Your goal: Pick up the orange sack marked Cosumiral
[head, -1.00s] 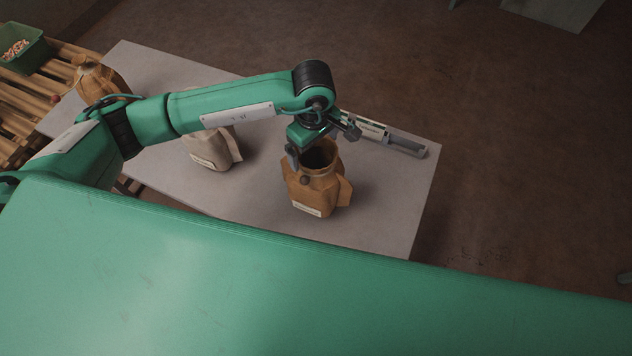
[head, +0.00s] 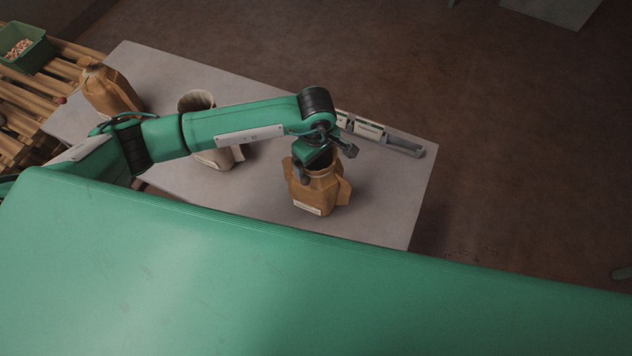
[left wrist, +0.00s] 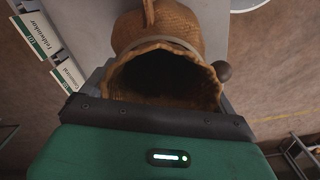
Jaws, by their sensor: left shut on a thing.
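An orange-brown sack (head: 325,193) stands upright on the grey table with its mouth open. A pale label on its front is too small to read in the head view. My left gripper (head: 303,174) is shut on the sack's upper rim and partly covers the mouth. In the left wrist view the sack (left wrist: 185,32) shows its dark open mouth and a light band around its neck. A label card reading Cosumiral (left wrist: 67,73) is beside it. My right gripper is not in view.
A pale sack (head: 212,160) stands left of the held one, partly behind my left arm. Another brown sack (head: 108,90) stands at the table's left end. A label rail (head: 385,134) lies near the right edge. A green bin (head: 30,58) sits on wooden slats at far left.

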